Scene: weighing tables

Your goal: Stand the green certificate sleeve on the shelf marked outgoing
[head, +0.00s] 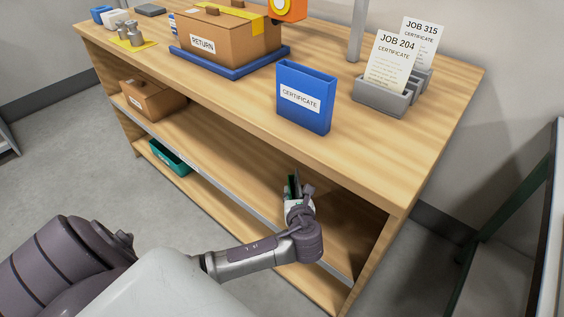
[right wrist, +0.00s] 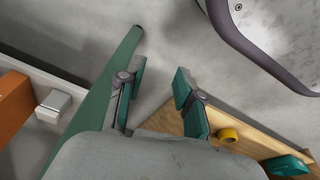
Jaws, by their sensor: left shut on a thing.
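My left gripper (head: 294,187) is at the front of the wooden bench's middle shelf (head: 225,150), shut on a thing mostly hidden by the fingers. Only thin, dark green upright slivers show there, which fit the green certificate sleeve, though its face and label are not visible. I cannot tell whether it touches the shelf. No outgoing mark is readable. A blue sleeve (head: 305,100) labelled CERTIFICATE stands upright on the bench top. My right gripper (right wrist: 160,78) is open and empty in the right wrist view, its fingers apart over the floor.
On the bench top are a RETURN box (head: 228,36) on a blue platform, a grey card holder (head: 378,98) and metal weights (head: 128,35). A cardboard box (head: 150,100) sits at the middle shelf's left end. A green tray (head: 170,158) is below. The middle shelf's centre is clear.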

